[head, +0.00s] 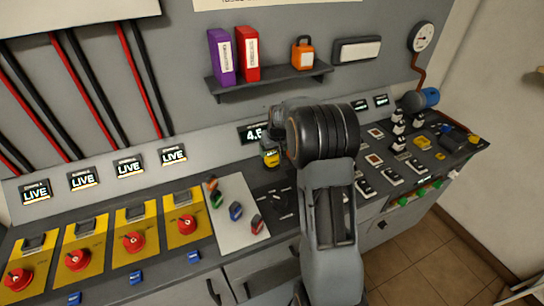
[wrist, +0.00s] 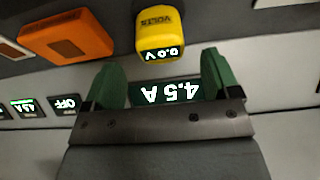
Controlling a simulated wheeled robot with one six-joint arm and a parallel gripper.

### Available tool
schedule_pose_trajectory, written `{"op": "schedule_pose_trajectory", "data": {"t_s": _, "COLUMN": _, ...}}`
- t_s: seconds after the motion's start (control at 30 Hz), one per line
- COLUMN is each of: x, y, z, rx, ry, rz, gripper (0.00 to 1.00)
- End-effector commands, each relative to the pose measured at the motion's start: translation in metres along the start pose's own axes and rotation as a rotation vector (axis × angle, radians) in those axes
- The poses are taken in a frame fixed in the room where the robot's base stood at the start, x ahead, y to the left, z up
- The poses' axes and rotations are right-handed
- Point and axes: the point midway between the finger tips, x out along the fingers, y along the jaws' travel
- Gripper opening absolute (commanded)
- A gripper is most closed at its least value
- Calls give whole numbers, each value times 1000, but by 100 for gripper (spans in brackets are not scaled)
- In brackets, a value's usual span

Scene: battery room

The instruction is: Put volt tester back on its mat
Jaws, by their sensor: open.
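The volt tester is a yellow block with a "VOLTS" label and a lit "0.0 V" display. In the head view a small yellow body (head: 270,157), which looks like the tester, stands at the back of the console, just left of my arm. My gripper (wrist: 160,75) is open, with its two green fingers wide apart and nothing between them. In the head view my arm hides most of the gripper. I cannot pick out the tester's mat.
An orange block (wrist: 68,38) lies left of the tester in the wrist view. A lit "4.5 A" display (wrist: 166,92) is on the back panel. Red knobs (head: 134,242) on yellow plates are at left, and a shelf (head: 268,78) with binders is above. Switches crowd the console's right side.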

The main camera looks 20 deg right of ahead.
Motion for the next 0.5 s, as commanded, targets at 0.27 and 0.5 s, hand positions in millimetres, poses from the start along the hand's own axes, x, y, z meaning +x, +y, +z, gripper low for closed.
{"op": "schedule_pose_trajectory", "data": {"t_s": 0.27, "x": -43, "y": 0, "z": 0, "rx": 0, "ry": 2, "rz": 0, "gripper": 82}}
{"op": "schedule_pose_trajectory", "data": {"t_s": 0.5, "x": -76, "y": -12, "z": 9, "rx": -3, "ry": 6, "rz": 1, "gripper": 82}}
